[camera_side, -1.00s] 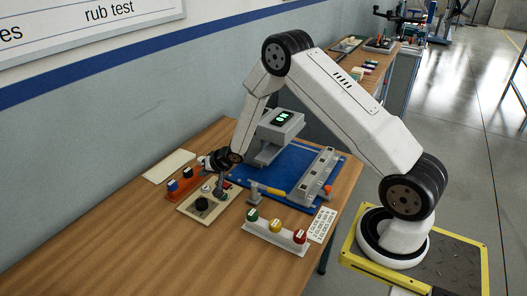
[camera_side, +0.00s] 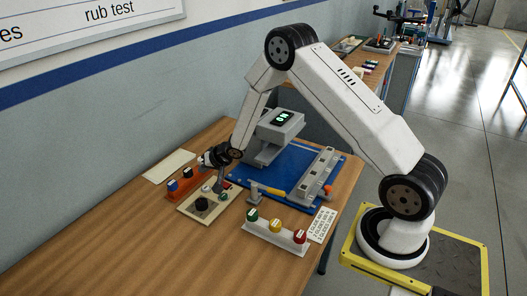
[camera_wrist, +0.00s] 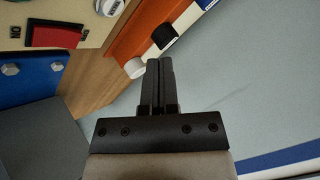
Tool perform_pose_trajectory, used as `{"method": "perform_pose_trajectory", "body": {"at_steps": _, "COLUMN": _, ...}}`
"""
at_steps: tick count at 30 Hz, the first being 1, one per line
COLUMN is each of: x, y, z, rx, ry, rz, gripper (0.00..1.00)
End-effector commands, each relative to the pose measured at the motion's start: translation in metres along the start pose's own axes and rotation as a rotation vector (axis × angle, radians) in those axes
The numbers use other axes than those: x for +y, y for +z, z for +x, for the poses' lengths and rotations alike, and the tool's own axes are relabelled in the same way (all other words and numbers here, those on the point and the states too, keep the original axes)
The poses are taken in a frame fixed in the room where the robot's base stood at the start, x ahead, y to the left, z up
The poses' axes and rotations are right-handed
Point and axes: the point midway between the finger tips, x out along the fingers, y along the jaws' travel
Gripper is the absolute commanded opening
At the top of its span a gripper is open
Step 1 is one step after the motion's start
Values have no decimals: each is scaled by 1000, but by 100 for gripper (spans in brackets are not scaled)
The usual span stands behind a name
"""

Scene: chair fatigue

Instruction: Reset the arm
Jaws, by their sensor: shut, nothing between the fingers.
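My gripper (camera_side: 205,161) is shut and empty in the side view, low over the far end of an orange block (camera_side: 173,195) with knobs on top. In the wrist view my gripper's fingers (camera_wrist: 160,66) lie together. Their tips are close to a white knob (camera_wrist: 135,68) on the orange block (camera_wrist: 140,30); I cannot tell whether they touch it. A black knob (camera_wrist: 164,37) is just beyond. My arm is bent high over the bench, and the fingertips are small and dark in the side view.
A beige panel (camera_side: 222,204) with a black knob and a red rocker (camera_wrist: 57,36) is beside the block. A blue-based machine (camera_side: 287,170) with a lit display is behind. The bench's left front is clear.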

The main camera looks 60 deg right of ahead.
Motion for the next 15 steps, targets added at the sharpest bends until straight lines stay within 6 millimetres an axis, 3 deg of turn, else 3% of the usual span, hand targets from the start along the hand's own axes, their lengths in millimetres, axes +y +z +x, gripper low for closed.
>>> {"method": "perform_pose_trajectory", "body": {"at_steps": 8, "x": -10, "y": 2, "z": -25, "rx": -13, "ry": 52, "rz": -72, "gripper": 0}}
{"method": "perform_pose_trajectory", "body": {"at_steps": 15, "x": -22, "y": 13, "z": -75, "rx": -61, "ry": 146, "rz": -201, "gripper": 0}}
